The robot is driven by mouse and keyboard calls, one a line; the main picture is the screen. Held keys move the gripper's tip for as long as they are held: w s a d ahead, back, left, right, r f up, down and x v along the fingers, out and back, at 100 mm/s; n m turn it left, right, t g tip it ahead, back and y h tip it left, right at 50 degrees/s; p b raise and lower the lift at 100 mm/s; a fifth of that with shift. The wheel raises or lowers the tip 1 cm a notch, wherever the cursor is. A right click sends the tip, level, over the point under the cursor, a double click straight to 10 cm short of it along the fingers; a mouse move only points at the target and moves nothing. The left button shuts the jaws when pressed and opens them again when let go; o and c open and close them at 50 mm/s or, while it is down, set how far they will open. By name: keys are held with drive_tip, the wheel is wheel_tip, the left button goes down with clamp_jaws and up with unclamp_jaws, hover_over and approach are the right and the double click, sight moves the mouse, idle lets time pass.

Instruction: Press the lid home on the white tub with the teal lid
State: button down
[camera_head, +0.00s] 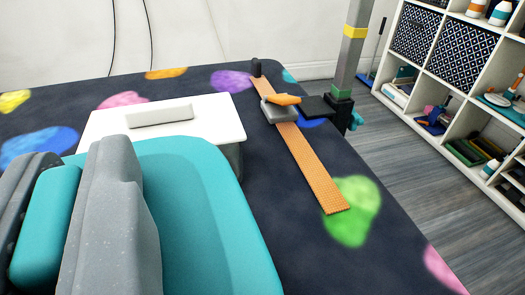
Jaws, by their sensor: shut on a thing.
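My gripper (62,200) is large at the lower left. Its grey jaws are shut on an upright teal grip piece (45,230). A broad teal lid (205,215) with rounded corners spreads out to the right of the jaws, and the grip piece looks like its handle. The white tub itself is not visible; the lid and my gripper cover what is beneath. I cannot tell whether the lid sits level or seated on the tub.
Just behind stands a grey box with a white, handled lid (210,115). To the right, an orange perforated strap (310,165) with a grey buckle lies on the dark, colour-spotted table (275,220). A post (347,60) rises at the table's edge. White shelves (455,85) stand far right.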

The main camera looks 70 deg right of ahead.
sight(162, 171)
drive_tip(key=d+f, duration=0.1)
drive_tip(key=d+f+m+g+h, duration=0.1)
drive_tip(key=d, duration=0.1)
drive_tip(key=shift+s, duration=0.1)
drive_tip(key=shift+r+p, duration=0.1)
drive_tip(key=shift+p, duration=0.2)
drive_tip(key=shift+f+b, duration=0.8)
drive_tip(key=shift+f, duration=2.15)
drive_tip(key=shift+p, duration=0.9)
drive_tip(key=shift+f, duration=0.9)
drive_tip(key=c, duration=1.4)
unclamp_jaws()
drive_tip(key=shift+a, duration=0.1)
drive_tip(key=p+v, duration=0.1)
drive_tip(key=v, duration=1.2)
drive_tip(key=shift+s+a, duration=0.25)
drive_tip(key=shift+a, duration=0.05)
